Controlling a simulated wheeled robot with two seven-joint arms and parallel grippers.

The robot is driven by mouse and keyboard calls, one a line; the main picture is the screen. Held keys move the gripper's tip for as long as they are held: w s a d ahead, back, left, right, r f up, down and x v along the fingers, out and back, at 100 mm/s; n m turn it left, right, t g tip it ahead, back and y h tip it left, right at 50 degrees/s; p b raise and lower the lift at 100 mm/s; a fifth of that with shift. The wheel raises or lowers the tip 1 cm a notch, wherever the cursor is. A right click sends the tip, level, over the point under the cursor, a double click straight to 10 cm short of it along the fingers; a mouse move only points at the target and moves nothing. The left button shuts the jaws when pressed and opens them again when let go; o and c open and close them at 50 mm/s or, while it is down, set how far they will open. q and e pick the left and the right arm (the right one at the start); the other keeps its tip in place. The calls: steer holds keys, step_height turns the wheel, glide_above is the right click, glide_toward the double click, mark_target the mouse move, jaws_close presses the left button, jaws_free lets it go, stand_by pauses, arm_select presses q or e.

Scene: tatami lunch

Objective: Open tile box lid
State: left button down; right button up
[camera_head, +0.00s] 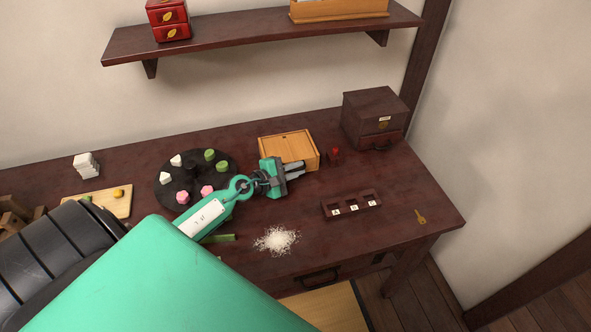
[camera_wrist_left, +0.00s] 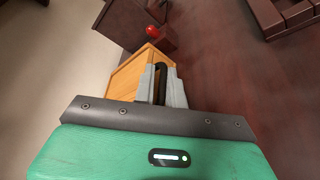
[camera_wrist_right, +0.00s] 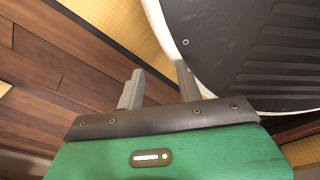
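The tile box (camera_head: 286,147) is a light wooden box with a flat lid, standing on the dark table; the lid looks closed. It also shows in the left wrist view (camera_wrist_left: 128,77), left of and beyond the fingers. My left gripper (camera_head: 297,170) is at the box's front right side, its fingers close together beside the wall. A dark strip shows between the fingers; I cannot tell whether it is an object or shadow, or whether the fingers touch the box. My right gripper (camera_wrist_right: 158,88) is open and empty, low over the floor beside my base.
A red item (camera_head: 335,154) and a dark drawer chest (camera_head: 375,113) stand right of the box. A dark slotted rack (camera_head: 351,204), a brass key (camera_head: 420,216) and a white shredded pile (camera_head: 277,240) lie nearer. A round black tray (camera_head: 171,191) with colored pieces is at left.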

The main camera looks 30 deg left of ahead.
arm_select(q)
steer(key=shift+s+f, duration=0.1)
steer(key=shift+f, duration=0.05)
